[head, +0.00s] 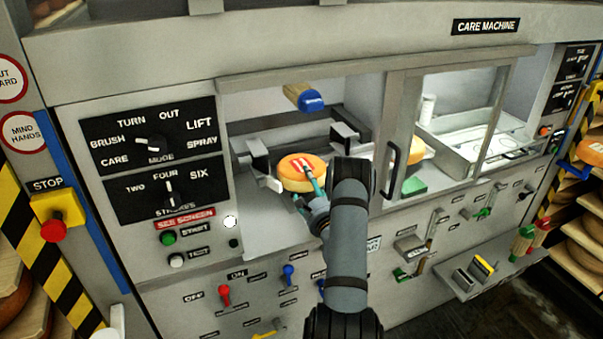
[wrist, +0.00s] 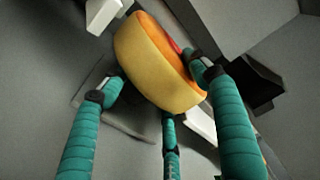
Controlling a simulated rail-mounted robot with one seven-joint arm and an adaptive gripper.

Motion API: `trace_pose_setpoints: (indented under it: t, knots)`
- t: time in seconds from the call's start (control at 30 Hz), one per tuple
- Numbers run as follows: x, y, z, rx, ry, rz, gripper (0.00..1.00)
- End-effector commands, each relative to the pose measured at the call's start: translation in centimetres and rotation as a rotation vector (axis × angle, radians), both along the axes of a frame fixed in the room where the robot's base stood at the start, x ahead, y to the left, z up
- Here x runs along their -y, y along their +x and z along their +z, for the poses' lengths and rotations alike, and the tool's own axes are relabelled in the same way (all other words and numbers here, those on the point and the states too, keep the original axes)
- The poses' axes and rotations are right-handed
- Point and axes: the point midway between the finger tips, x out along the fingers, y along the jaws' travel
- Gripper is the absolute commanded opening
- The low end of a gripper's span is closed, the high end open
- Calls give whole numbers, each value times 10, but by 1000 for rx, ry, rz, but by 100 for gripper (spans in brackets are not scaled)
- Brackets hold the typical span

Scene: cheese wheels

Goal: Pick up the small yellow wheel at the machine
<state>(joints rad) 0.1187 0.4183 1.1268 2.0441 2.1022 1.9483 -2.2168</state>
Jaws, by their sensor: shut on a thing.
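The small yellow wheel (head: 302,172), with an orange top and a red label, is inside the open bay of the care machine (head: 430,45). In the wrist view the wheel (wrist: 160,70) is tilted between my teal fingers. My gripper (head: 316,190) is shut on the wheel, with fingers on opposite sides of it; it also shows in the wrist view (wrist: 160,85). My arm hides part of the bay's front edge. I cannot tell whether the wheel touches the surface below.
Grey clamp jaws (head: 262,165) stand beside the wheel in the bay. A wood and blue tool (head: 305,97) hangs above it. A sliding door with a black handle (head: 391,168) is to the right. Another yellow wheel (head: 413,153) shows behind the glass.

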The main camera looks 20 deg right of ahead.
Motion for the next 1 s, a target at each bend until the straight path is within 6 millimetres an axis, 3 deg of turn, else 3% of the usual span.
trace_pose_setpoints:
  t: [0.8,1.0]
  knots:
    - [0,1,1,3,-1,1,3]
    - [1,1,5,12,-2,-2,3]
